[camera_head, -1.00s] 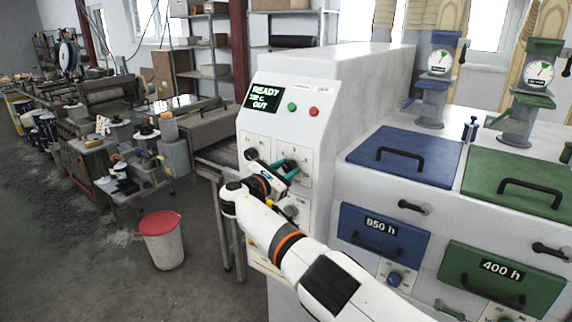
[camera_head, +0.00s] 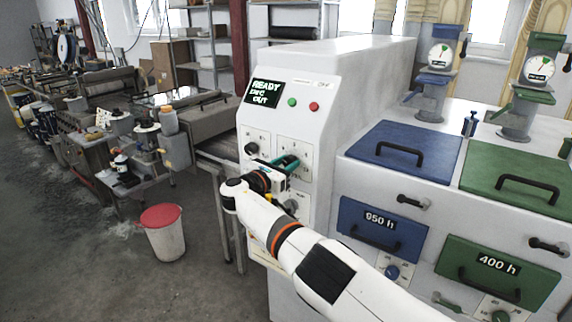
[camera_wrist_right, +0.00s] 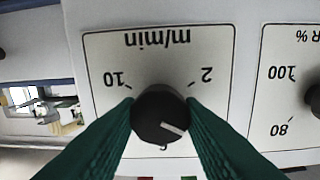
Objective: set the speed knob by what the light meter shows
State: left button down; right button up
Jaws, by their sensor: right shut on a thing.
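The speed knob (camera_wrist_right: 160,113) is black and round, on a white plate marked m/min, which appears upside down in the right wrist view. The numbers 10 and 2 show on either side of it. Its pale pointer line slants to the lower right in that picture. My right gripper (camera_wrist_right: 161,118) is shut on the knob, a green finger on each side. In the head view my right gripper (camera_head: 284,166) is at the machine's front panel and hides the knob. Round white dials (camera_head: 441,55) (camera_head: 540,67) with needles sit on a blue and a green stand. My left gripper is out of view.
A black screen (camera_head: 264,93) reads READY and OUT; its middle line is unclear. Green and red buttons (camera_head: 314,106) sit beside it. A neighbouring plate (camera_wrist_right: 290,90) shows 80 and 100. Blue (camera_head: 381,228) and green drawers stand right. A red-lidded bin (camera_head: 163,232) stands on the floor.

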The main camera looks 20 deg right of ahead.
jog(key=o, duration=1)
jog(key=shift+f, duration=0.1)
jog(key=shift+s+a, duration=0.3)
jog(key=shift+a, duration=0.15)
jog(key=b+v, duration=0.2)
jog(key=v, duration=0.9)
jog(key=shift+b, duration=0.35)
